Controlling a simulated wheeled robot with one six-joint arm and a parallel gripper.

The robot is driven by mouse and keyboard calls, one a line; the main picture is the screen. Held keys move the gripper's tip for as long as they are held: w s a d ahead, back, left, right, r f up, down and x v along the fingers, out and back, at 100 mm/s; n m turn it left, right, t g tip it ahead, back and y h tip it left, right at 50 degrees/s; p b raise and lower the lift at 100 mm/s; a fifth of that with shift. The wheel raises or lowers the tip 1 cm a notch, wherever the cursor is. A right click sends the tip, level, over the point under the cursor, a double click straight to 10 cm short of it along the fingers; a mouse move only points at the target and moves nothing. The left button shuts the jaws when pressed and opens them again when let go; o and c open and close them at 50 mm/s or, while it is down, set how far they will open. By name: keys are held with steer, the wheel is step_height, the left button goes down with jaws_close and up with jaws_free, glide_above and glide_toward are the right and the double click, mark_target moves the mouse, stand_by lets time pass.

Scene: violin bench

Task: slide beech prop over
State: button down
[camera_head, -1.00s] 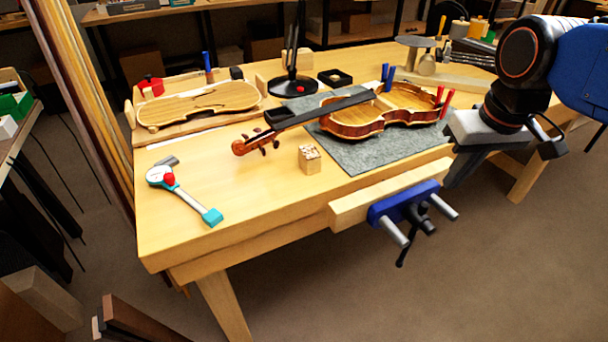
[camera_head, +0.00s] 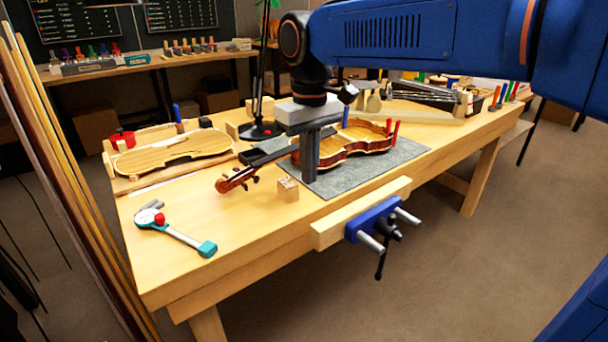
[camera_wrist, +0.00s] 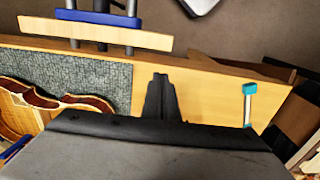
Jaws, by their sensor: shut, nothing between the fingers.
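The beech prop, a small pale wooden block (camera_head: 288,189), stands on the bench by the near left corner of the grey mat, near the violin's neck. The violin (camera_head: 345,149) lies on the mat, its scroll end (camera_head: 235,181) reaching left beyond the mat. My gripper (camera_head: 310,178) points down, shut and empty, just right of the block; I cannot tell whether they touch. It hides part of the violin. In the wrist view my gripper's fingers (camera_wrist: 160,98) show, but I cannot make out the block, likely behind them.
The grey mat (camera_head: 395,163) covers the bench middle. A teal-ended gauge (camera_head: 180,233) lies at front left, with bare bench between it and the block. A violin plate (camera_head: 170,155) lies behind. A blue vise (camera_head: 375,220) is on the front edge.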

mark_target(299, 205)
steer(key=f, duration=0.8)
steer(key=shift+w+a+f, duration=0.15)
steer(key=shift+w, duration=0.15)
steer(key=shift+w+a, duration=0.5)
steer(key=shift+w, duration=0.2)
steer(key=shift+w+a, duration=0.45)
steer(key=shift+w, duration=0.25)
steer(key=w+a, duration=0.3)
steer(key=w, duration=0.2)
steer(key=w+a, duration=0.2)
steer(key=w, duration=0.1)
steer(key=shift+w+a, duration=0.1)
steer(key=shift+a, duration=0.2)
steer(key=shift+d, duration=0.1)
